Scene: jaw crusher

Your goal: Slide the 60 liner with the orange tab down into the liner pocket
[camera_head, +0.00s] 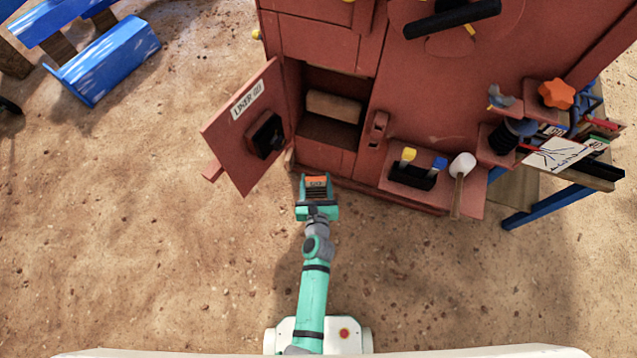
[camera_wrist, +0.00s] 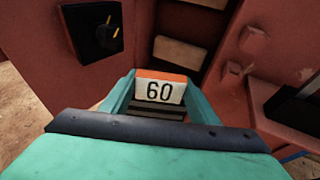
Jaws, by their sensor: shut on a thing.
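The 60 liner (camera_wrist: 158,90) shows in the wrist view as a dark ribbed block with an orange-topped white tab marked 60. In the head view the orange tab (camera_head: 316,182) shows at the tip of my arm. My gripper (camera_head: 317,195) is shut on the liner, with one teal finger on each side of it. The liner is in front of and below the open liner pocket (camera_head: 330,125) in the red crusher, apart from it. A tan block (camera_head: 333,107) sits inside the pocket. The liner's lower part is hidden by my gripper.
The hinged LINER 60 door (camera_head: 245,125) stands open left of the pocket, with a black latch block (camera_head: 266,135). Right of the pocket, a ledge holds a black holder (camera_head: 413,176) with yellow and blue tabs and a white mallet (camera_head: 461,170). Bare sandy ground lies around my arm.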

